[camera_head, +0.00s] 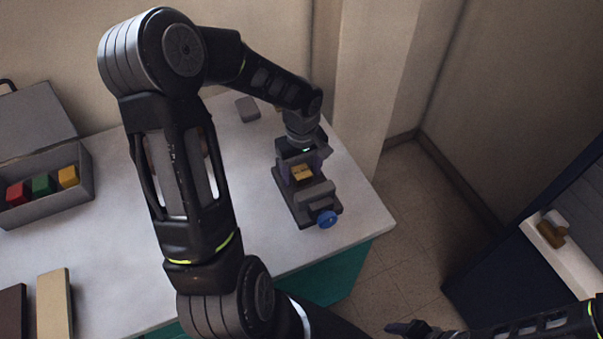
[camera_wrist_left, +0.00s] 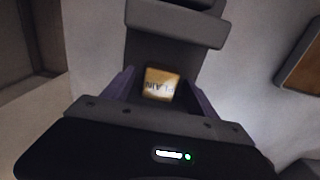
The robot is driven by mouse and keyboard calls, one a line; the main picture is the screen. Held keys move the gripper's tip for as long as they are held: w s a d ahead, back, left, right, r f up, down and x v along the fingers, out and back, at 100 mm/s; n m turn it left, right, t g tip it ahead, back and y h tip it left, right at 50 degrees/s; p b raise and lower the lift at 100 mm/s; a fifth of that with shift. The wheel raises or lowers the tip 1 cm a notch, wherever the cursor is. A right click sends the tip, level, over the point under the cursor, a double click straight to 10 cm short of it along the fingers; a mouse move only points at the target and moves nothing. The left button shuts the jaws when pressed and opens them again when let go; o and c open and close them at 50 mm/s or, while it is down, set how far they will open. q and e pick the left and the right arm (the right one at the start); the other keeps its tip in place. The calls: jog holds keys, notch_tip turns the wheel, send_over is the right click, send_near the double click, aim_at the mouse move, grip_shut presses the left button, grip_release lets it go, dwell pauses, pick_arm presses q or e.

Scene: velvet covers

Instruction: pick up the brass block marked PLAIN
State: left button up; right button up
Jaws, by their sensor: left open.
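The brass block marked PLAIN (camera_head: 302,173) sits in a dark grey vise-like fixture (camera_head: 317,191) with a blue knob (camera_head: 327,218). In the left wrist view the block (camera_wrist_left: 161,84) shows its lettered top, upside down. My left gripper (camera_head: 299,168) is open over the fixture. In the left wrist view its purple fingers (camera_wrist_left: 160,92) stand on either side of the block, with gaps visible; I cannot tell how far down they reach. A dark part of my right arm shows at the bottom right of the head view; its jaw state is unclear.
A grey open box (camera_head: 55,207) on the left holds red, green and yellow blocks. A grey block (camera_head: 248,109) lies near the wall. Tan (camera_head: 54,305) and dark (camera_head: 11,312) slabs lie at front left. A shelf (camera_head: 575,262) stands at right, beyond a floor gap.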

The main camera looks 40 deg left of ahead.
pick_arm(q)
jog(key=shift+c, duration=0.6)
grip_shut()
dwell(0.5)
